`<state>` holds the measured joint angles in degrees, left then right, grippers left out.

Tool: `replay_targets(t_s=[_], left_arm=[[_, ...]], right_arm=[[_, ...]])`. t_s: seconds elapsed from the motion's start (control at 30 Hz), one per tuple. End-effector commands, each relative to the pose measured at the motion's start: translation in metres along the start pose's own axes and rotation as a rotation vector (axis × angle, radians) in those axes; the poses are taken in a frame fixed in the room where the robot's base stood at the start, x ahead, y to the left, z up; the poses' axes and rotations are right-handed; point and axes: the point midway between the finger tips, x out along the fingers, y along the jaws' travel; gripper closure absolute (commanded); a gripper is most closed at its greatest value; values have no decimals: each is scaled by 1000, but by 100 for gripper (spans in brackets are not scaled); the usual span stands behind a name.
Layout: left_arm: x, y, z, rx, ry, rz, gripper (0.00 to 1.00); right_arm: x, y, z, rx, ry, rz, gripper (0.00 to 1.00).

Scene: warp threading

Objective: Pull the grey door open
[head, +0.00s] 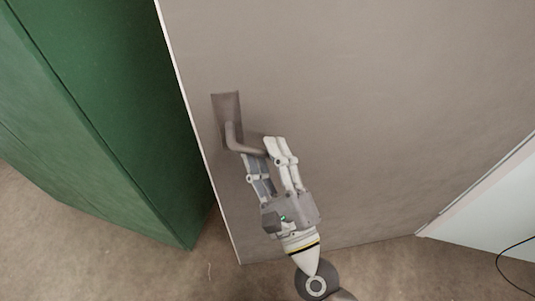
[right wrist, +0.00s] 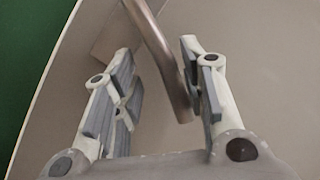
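The grey door (head: 360,110) fills the middle and right of the head view, and it also shows in the right wrist view (right wrist: 265,50). Its metal lever handle (head: 243,146) sits near the door's left edge, on a dark plate (head: 226,105). My right gripper (head: 262,150) is at the handle's free end, with its fingers spread. In the right wrist view the handle (right wrist: 165,60) passes between the open fingers, close to the right one; I cannot tell whether they touch. My left gripper is not in view.
A tall green cabinet or wall (head: 110,110) stands left of the door edge. Brown floor (head: 120,255) shows along the bottom. At the lower right is a pale panel (head: 490,215) with a thin black cable (head: 503,262).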

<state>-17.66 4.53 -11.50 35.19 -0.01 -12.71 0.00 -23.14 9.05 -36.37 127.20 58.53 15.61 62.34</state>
Motion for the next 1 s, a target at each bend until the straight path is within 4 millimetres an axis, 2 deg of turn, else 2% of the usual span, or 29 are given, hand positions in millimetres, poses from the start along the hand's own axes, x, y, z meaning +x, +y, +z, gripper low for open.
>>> replay_targets(t_s=[0.1,0.27,0.8,1.0], left_arm=[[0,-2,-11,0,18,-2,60],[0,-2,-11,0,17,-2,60],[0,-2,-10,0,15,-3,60],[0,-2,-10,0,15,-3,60]], right_arm=[[-2,3,-1,0,1,7,63],[-14,4,-1,-2,1,11,63],[-106,2,-1,-1,1,7,63],[-120,0,0,0,0,2,63]])
